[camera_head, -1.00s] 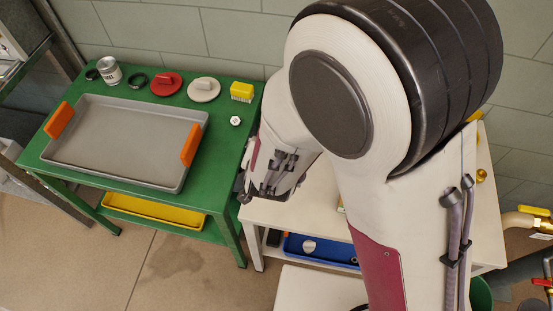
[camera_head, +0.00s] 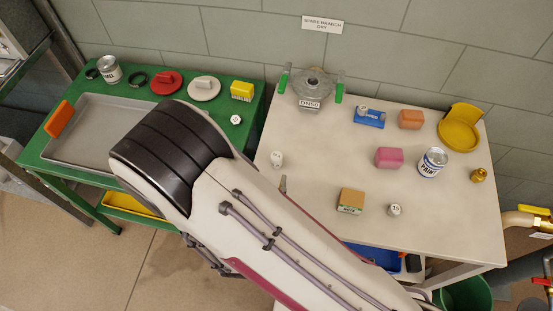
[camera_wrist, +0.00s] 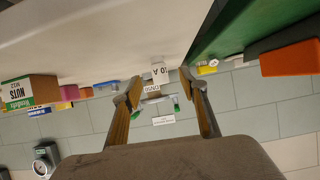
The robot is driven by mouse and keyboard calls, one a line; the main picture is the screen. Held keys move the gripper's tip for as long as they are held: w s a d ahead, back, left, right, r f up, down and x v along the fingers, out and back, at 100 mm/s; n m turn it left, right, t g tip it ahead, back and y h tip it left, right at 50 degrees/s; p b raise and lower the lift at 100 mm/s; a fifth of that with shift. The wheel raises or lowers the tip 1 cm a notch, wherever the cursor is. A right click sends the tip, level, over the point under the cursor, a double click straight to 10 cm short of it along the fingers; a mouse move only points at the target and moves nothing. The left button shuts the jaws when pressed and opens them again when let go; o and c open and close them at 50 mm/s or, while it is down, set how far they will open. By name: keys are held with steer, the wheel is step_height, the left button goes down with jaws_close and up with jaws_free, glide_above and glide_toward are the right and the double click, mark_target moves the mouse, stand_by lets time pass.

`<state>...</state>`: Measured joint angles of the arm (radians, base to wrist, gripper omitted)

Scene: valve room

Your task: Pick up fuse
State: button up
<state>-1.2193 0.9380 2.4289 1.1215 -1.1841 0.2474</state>
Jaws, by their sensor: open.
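A small white fuse (camera_head: 277,159) stands near the left edge of the white table. In the wrist view, which looks upside down, a white fuse (camera_wrist: 160,73) marked "20 A" appears between the fingertips. My gripper (camera_wrist: 158,87) is open and empty. It is low beside the table top, with the fuse ahead of it; I cannot tell the exact gap. In the head view my arm hides most of the gripper. A similar white piece (camera_head: 394,210) marked 15 stands further right, and another (camera_head: 236,119) is on the green table.
A grey DN50 fitting (camera_head: 312,90) with green handles stands behind the fuse. A nuts box (camera_head: 351,201), pink block (camera_head: 389,157), paint can (camera_head: 432,162) and yellow dish (camera_head: 459,133) stand to the right. The white table (camera_head: 330,150) is clear around the fuse.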

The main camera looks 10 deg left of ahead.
mark_target(275, 165)
steer(key=shift+s+f, duration=0.1)
steer(key=shift+s, duration=0.05)
steer(key=shift+d, duration=0.1)
stand_by(0.3)
steer(key=shift+x, duration=1.3)
steer(key=shift+w+d+f, duration=0.1)
steer(key=shift+w+f, duration=0.1)
steer(key=shift+w, duration=0.6)
steer(key=shift+w+d+f, duration=0.1)
steer(key=shift+w+f, duration=0.05)
steer(key=shift+w, duration=0.7)
steer(key=shift+x, duration=1)
steer(key=shift+a, duration=0.1)
steer(key=shift+c, duration=0.4)
jaws_close()
